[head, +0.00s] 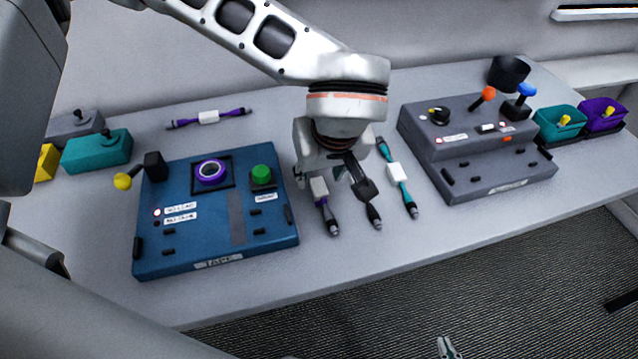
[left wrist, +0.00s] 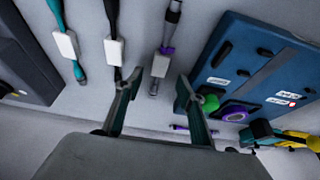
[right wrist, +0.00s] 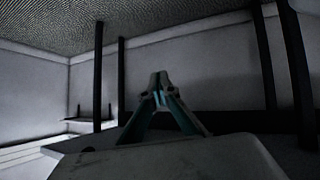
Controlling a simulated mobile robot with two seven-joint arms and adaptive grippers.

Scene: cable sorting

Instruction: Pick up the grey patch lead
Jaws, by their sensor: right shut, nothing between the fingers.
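Three leads lie side by side under my left gripper (head: 335,184). The middle one, with a dark grey or black cable (head: 374,214), looks like the grey patch lead; its pale label block shows in the left wrist view (left wrist: 114,50). One finger hides part of it in the head view. A purple lead with a greyish block (left wrist: 160,66) lies between my open, empty fingers as seen in the left wrist view. A teal lead (head: 405,190) lies on the right. My right gripper (head: 447,347) is shut and empty, off the table's front edge; it shows in the right wrist view (right wrist: 160,88).
A blue panel box (head: 185,245) stands left of the leads, a grey control box (head: 470,165) right. Another purple lead (head: 208,117) lies at the back. The table front (head: 340,260) is clear.

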